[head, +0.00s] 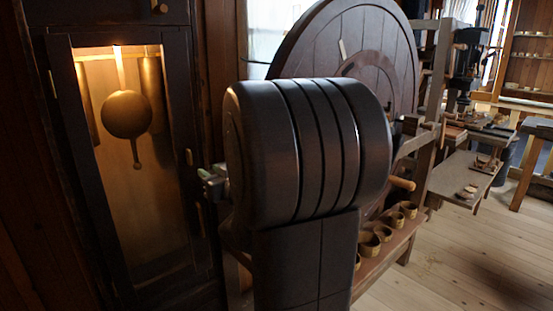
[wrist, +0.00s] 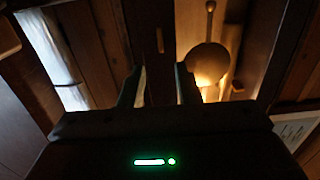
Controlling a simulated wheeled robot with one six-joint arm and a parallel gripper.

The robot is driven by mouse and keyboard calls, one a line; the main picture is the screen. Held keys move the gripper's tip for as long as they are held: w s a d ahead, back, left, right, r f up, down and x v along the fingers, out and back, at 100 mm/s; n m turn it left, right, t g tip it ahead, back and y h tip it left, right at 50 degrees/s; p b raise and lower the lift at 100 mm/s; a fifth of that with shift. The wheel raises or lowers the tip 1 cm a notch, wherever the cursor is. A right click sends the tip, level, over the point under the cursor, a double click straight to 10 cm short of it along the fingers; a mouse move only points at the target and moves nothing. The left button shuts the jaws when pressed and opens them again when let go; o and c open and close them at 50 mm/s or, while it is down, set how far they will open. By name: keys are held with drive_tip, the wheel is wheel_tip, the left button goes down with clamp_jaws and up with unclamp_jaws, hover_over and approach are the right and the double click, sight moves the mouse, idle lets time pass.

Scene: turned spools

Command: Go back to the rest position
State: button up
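In the wrist view the two fingers of my gripper (wrist: 160,82) stand apart with a clear gap and nothing between them. They point toward dark wood panelling and a lit case with a round pendulum bob (wrist: 207,62). In the head view my own dark arm fills the middle and hides most of the gripper. A small grey-green part at the arm's left side, near the case, may belong to it. The gripper's fingertips cannot be made out there. I see no held object.
A tall dark clock case (head: 188,110) with a lit pendulum (head: 127,115) stands close at left. A large wooden wheel (head: 395,60) is behind my arm. Small wooden bowls (head: 383,233) sit on a low shelf. A workbench (head: 485,135) is at right. Plank floor (head: 450,265) is clear at lower right.

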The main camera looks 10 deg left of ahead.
sight(191, 159)
drive_tip(key=x, duration=1.2)
drive_tip(key=shift+w+a+p, duration=0.15)
drive_tip(key=shift+p, duration=0.15)
